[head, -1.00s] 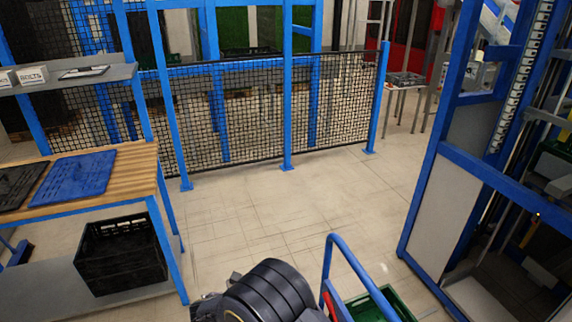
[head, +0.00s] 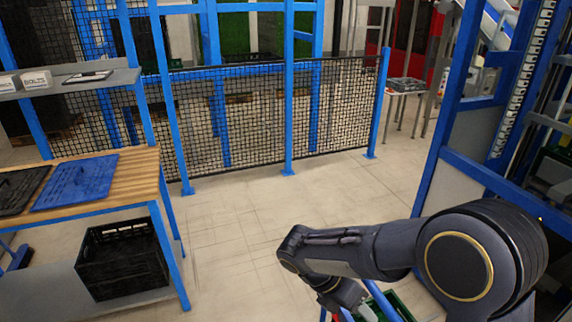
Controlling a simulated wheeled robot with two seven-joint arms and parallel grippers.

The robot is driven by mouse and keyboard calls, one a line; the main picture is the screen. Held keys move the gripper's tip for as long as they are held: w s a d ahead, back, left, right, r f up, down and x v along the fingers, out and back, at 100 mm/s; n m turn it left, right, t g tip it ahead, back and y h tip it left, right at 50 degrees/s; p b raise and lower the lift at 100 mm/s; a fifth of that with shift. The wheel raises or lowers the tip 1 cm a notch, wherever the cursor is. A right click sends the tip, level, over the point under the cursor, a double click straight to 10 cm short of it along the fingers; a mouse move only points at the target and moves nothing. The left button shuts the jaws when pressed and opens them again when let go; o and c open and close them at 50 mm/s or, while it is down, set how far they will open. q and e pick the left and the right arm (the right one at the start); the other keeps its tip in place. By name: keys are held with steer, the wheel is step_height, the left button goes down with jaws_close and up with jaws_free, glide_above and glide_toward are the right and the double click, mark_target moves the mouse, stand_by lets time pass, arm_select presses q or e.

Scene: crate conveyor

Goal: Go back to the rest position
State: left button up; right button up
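One of my dark grey arms comes in from the right edge and reaches to the lower middle of the head view. Its bent end hangs over the floor and partly covers a blue tubular handle (head: 379,300) and a green crate (head: 398,306) at the bottom edge. No gripper fingers show on this arm. My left gripper is out of the picture. Whether either gripper holds anything cannot be seen.
A wooden-topped bench (head: 126,180) at left bears a blue lid (head: 76,182) and a black lid (head: 20,188). A black crate (head: 122,262) sits below. A mesh fence (head: 240,115) crosses the back. A blue frame (head: 436,165) stands at right. The middle floor (head: 235,235) is clear.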

steer(key=s+d+r+m+t+y, duration=0.2)
steer(key=s+m+y, duration=0.3)
steer(key=m, duration=0.9)
steer(key=s+d+r+m+t+y, duration=0.3)
steer(key=s+r+m+t+y, duration=0.2)
steer(key=s+m, duration=0.6)
steer(key=m+y, duration=0.1)
steer(key=m, duration=0.2)
steer(key=shift+s+d+r, duration=0.2)
steer(key=shift+d, duration=0.15)
steer(key=shift+c, duration=0.3)
